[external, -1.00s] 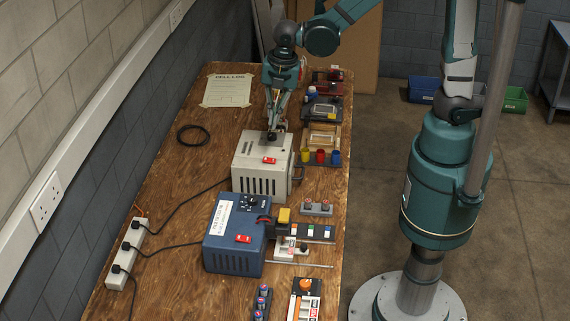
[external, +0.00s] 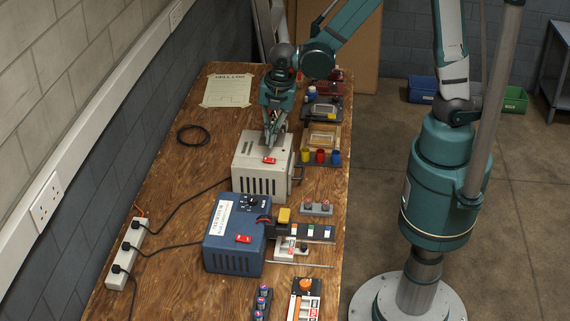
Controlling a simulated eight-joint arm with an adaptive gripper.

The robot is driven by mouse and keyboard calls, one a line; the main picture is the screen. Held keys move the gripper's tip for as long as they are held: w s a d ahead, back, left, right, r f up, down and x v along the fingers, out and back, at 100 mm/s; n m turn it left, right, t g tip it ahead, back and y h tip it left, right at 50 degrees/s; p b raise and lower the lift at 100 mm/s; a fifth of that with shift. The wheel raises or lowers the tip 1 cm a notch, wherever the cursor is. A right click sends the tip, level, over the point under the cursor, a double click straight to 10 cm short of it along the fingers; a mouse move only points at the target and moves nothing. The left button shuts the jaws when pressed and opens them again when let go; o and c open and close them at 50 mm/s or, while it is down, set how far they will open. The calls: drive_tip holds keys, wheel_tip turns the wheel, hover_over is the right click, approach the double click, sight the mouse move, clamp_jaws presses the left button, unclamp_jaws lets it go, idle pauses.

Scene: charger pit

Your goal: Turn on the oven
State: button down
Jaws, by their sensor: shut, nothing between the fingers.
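A cream metal box with vent slots (external: 258,174), which looks like the oven, stands on the wooden bench. It has a red switch (external: 269,161) on its top near the front edge and a handle on its right side. My gripper (external: 270,145) points down over the top of this box, just behind the red switch. Its fingers are shut and empty. I cannot tell whether the fingertips touch the box or the switch. The switch's position is too small to read. The fingers hide the dark knob area on the box top.
A blue box (external: 235,255) with a dial and its own red switch (external: 243,239) stands in front. Colored cups (external: 320,156) and trays line the bench's right side. A power strip (external: 130,253) with cables lies at left. A black cable coil (external: 193,135) lies behind on clear wood.

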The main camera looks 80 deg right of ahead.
sight(272, 160)
drive_tip(key=shift+w+f, duration=0.25)
drive_tip(key=shift+f, duration=1.3)
drive_tip(key=shift+w+f, duration=0.2)
drive_tip(key=shift+f, duration=1.3)
drive_tip(key=shift+b, duration=0.35)
drive_tip(key=shift+w+f+g+b, duration=0.15)
drive_tip(key=shift+f+g+b, duration=0.3)
drive_tip(key=shift+g+b, duration=0.05)
drive_tip(key=shift+r, duration=0.1)
drive_tip(key=shift+s, duration=0.85)
drive_tip(key=shift+r, duration=0.1)
